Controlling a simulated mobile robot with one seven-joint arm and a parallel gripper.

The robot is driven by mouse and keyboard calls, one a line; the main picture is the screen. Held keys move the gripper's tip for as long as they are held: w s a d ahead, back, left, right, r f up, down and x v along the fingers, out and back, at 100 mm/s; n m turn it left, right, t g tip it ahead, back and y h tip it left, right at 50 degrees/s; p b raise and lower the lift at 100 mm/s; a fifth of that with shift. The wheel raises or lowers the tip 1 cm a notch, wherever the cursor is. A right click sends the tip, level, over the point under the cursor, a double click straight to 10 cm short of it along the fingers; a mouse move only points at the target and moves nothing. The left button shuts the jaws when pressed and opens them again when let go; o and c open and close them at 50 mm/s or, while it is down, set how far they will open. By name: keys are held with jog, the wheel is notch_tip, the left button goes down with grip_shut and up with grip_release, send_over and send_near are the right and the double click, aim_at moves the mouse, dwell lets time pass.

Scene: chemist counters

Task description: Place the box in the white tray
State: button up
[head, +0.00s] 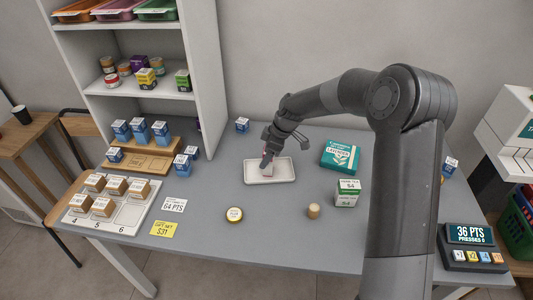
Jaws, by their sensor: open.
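The white tray (285,179) lies on the grey counter near its middle. A small pale, pinkish item (267,172) shows at the fingertips, over or in the tray. It is mostly hidden, and I cannot tell whether it is a box or whether it touches the tray floor. Other boxes stand apart: a teal box (340,157) lies right of the tray, and a green-and-white box (347,192) stands in front of it.
A rack of brown boxes (117,187) is at the left. A points display (472,235) is at the right. A shelf unit (212,80) rises behind left.

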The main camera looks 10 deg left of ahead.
jog(key=shift+r, duration=0.1)
jog(key=v, duration=1.2)
jog(key=s+d+r+m+t+h, duration=0.2)
jog(key=s+d+r+m, duration=0.2)
jog(key=s+d+r, duration=0.3)
jog(key=s+d+r+m+t+h, duration=0.15)
jog(key=s+d+r+m, duration=0.3)
jog(key=s, duration=0.55)
jog(key=s+d+m+t, duration=0.1)
jog(key=s+d+m, duration=0.3)
jog(key=s, duration=0.4)
jog(key=s+d+m+t, duration=0.1)
jog(key=s+d+m, duration=0.3)
jog(key=s, duration=0.5)
jog(key=shift+s+d+m+h, duration=0.25)
jog(key=shift+d+m+h, duration=0.15)
jog(key=shift+m, duration=0.35)
